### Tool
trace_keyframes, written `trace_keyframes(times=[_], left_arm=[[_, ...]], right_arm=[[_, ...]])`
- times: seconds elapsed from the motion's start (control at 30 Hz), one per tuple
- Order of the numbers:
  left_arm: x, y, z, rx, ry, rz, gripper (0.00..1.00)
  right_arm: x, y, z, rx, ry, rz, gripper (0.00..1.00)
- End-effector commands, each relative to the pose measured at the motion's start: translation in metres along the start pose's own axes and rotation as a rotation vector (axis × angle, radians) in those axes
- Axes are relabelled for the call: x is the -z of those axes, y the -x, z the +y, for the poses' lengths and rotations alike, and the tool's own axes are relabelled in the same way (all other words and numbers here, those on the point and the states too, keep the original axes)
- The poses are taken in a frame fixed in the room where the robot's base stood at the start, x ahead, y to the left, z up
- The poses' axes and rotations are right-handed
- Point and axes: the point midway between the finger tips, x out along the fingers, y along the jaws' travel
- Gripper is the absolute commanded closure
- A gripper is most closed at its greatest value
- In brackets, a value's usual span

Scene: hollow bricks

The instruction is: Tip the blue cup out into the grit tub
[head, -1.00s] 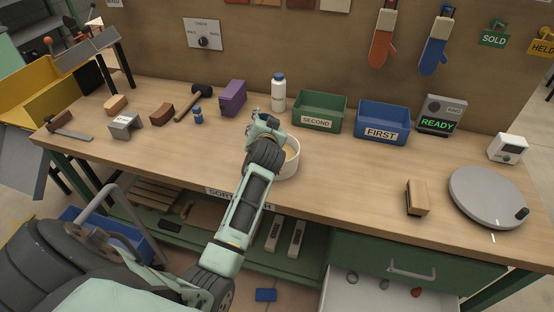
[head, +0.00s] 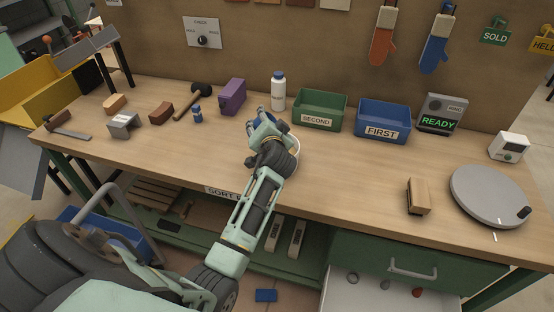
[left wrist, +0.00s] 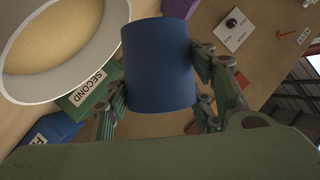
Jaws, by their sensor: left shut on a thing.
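The blue cup (left wrist: 160,65) is between the fingers of my left gripper (left wrist: 158,72) in the left wrist view, and the gripper is shut on it. The cup's side faces the camera; its contents are hidden and I cannot tell how far it is tilted. The white grit tub (left wrist: 116,22), with sand-coloured grit inside, shows at the upper left of that view, beside the cup. In the head view my left gripper (head: 267,118) is over the bench at the tub (head: 296,158), and my arm covers most of the tub. The right gripper is not in view.
A green SECOND bin (head: 319,121) and a blue FIRST bin (head: 382,135) stand behind to the right. A white bottle (head: 278,97) and purple block (head: 232,103) stand behind. A turntable (head: 487,190) lies far right. The bench's front middle is clear.

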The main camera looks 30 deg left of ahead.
Motion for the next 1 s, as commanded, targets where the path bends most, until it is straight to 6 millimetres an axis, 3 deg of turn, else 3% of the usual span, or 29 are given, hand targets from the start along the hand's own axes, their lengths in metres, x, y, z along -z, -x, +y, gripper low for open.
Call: trace_keyframes(times=[0.37,0.63,1.0], left_arm=[[0.001,0.000,-0.001,0.001,0.002,0.002,0.84],[-0.002,-0.001,0.003,0.058,-0.137,0.001,0.84],[0.000,-0.001,0.002,0.062,-0.146,0.001,0.84]], right_arm=[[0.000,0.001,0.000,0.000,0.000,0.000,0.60],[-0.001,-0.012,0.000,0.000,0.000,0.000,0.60],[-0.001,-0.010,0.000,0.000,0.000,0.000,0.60]])
